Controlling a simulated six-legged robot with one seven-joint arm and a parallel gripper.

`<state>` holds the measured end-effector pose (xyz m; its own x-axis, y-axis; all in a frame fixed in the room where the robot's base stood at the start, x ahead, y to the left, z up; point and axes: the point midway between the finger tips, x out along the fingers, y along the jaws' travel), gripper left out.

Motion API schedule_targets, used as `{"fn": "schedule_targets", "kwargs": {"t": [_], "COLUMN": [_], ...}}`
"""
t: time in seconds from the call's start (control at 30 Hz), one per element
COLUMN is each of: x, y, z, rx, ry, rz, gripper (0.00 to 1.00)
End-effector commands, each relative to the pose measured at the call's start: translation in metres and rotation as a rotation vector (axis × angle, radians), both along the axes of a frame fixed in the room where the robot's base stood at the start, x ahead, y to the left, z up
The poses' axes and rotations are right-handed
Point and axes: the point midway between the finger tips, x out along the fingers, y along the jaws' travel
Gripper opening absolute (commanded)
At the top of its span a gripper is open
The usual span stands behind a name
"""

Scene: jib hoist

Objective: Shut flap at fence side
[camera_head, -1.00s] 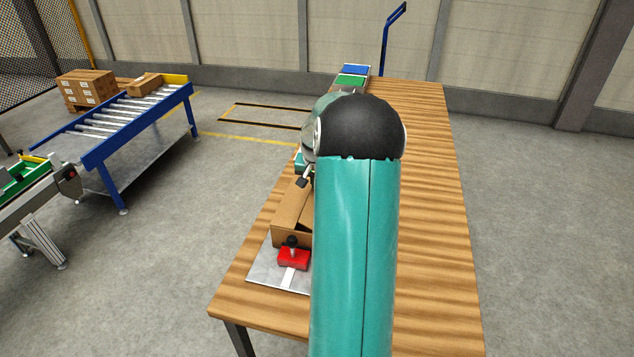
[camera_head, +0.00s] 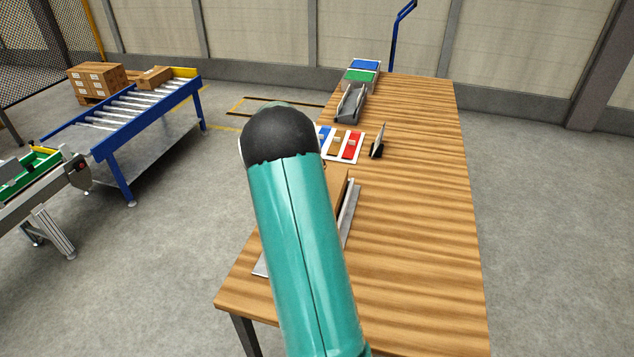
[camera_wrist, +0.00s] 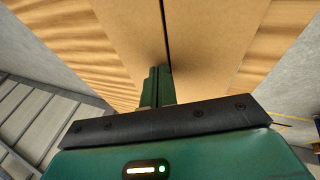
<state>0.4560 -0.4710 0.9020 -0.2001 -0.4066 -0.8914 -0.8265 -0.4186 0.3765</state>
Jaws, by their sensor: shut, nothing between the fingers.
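A cardboard box (camera_head: 337,186) stands on the table, mostly hidden behind my arm in the head view. In the wrist view, two cardboard panels, left (camera_wrist: 125,28) and right (camera_wrist: 205,40), lie side by side with a narrow dark gap between them. They look roughly flat. I cannot tell which one is the flap at the fence side. My gripper (camera_wrist: 158,72) is shut and empty, its fingertips over the gap, close to the cardboard; touching or not cannot be told. It is hidden in the head view.
The box is on a metal plate (camera_head: 350,212) on the wooden table (camera_head: 415,220). Beyond it are a tray with coloured blocks (camera_head: 352,147), a small upright holder (camera_head: 378,140) and a grey chute (camera_head: 350,103). The table's right side is clear. A mesh fence (camera_head: 35,40) stands far left.

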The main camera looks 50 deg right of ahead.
Motion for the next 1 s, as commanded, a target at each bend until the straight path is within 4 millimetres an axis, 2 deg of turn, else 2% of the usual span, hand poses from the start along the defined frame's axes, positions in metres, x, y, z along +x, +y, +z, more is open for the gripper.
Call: {"fn": "schedule_targets", "kwargs": {"t": [0.57,1.0], "x": [0.0,0.001], "y": [0.0,0.0], "z": [0.0,0.016], "rx": [-0.004,-0.004], "ry": [0.01,0.009], "rz": [0.0,0.0], "gripper": [0.0,0.0]}}
